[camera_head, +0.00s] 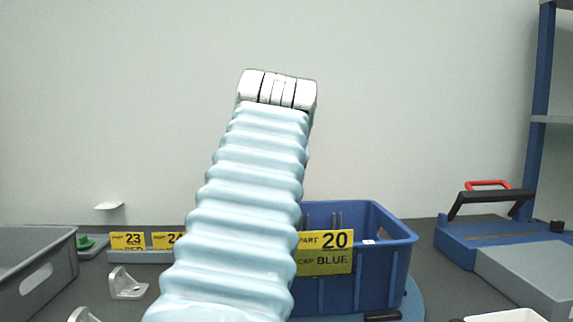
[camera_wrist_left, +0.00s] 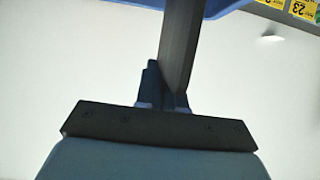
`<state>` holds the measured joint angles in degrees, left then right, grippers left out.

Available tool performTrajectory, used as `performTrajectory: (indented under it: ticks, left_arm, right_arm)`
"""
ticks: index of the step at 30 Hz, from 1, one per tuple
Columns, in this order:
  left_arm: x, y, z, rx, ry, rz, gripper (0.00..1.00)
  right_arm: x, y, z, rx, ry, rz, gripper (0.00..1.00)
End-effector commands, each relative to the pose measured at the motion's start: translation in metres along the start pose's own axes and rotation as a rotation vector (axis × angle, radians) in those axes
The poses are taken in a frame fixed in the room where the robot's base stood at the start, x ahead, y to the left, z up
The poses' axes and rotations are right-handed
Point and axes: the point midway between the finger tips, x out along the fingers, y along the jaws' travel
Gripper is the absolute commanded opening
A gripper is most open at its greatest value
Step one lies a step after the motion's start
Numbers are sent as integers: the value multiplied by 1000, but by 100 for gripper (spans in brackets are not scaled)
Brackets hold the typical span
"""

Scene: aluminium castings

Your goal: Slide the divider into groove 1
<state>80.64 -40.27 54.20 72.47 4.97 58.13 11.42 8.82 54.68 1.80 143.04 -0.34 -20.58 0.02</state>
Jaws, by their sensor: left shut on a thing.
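My left gripper (camera_wrist_left: 163,95) is shut on a dark grey flat piece, which looks like the divider (camera_wrist_left: 180,45), seen nearly edge-on in the left wrist view. In the head view my pale blue sleeved arm rises in front and hides the left gripper and the divider. The blue crate (camera_head: 385,262) stands behind the arm with a yellow "PART 20" label (camera_head: 325,252). A few thin upright strips show inside it. Its grooves cannot be made out, so groove 1 is not identified. A blue edge (camera_wrist_left: 225,8) crosses the top of the left wrist view. My right gripper is not in view.
A grey bin (camera_head: 40,270) stands at the left, near white brackets (camera_head: 127,285) and yellow labels (camera_head: 128,240). A blue and grey device with a red handle (camera_head: 489,184) sits at the right, by a blue shelf post (camera_head: 540,110). Bare table lies between crate and device.

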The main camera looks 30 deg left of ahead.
Motion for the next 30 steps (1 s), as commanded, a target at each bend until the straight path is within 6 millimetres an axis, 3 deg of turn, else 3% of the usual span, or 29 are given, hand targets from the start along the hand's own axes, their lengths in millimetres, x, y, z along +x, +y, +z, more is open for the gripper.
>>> performTrajectory:
  ticks: [30]
  left_arm:
    - [3,0,7,0,0,0,0]
  right_arm:
    - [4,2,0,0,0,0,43]
